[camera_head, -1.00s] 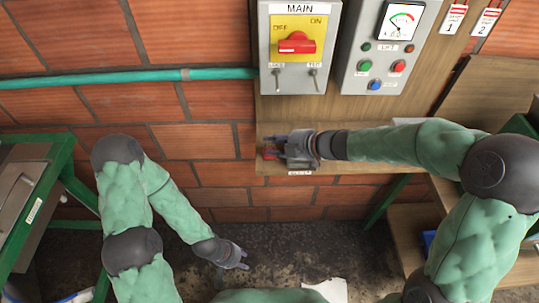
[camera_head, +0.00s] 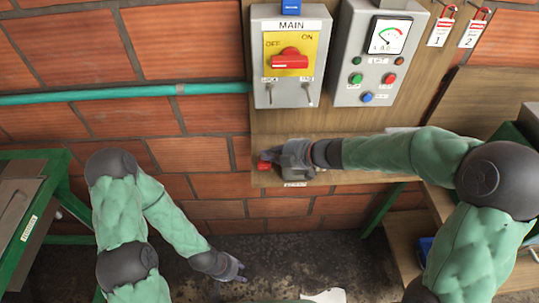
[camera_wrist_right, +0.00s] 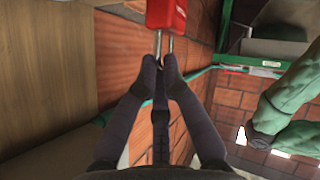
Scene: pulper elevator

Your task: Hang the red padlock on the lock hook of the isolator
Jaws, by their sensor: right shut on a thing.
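The red padlock (camera_head: 265,162) is at the tip of my right gripper (camera_head: 280,159), just above the wooden shelf. In the right wrist view the padlock's red body (camera_wrist_right: 166,14) lies beyond the fingertips, and my right gripper (camera_wrist_right: 163,65) is shut on its metal shackle. The isolator (camera_head: 290,58) is a grey box with a yellow plate and red handle on the wall above. The lock hook (camera_head: 269,93) appears to be the left of two small metal parts below the yellow plate. My left gripper (camera_head: 232,270) is low over the floor; its finger opening is unclear.
A grey panel (camera_head: 378,62) with a gauge and buttons is right of the isolator. The shelf (camera_head: 345,178) juts out below both. Red tagged padlocks (camera_head: 447,12) hang at upper right. A green pipe (camera_head: 120,93) runs along the brick wall. Space between shelf and isolator looks clear.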

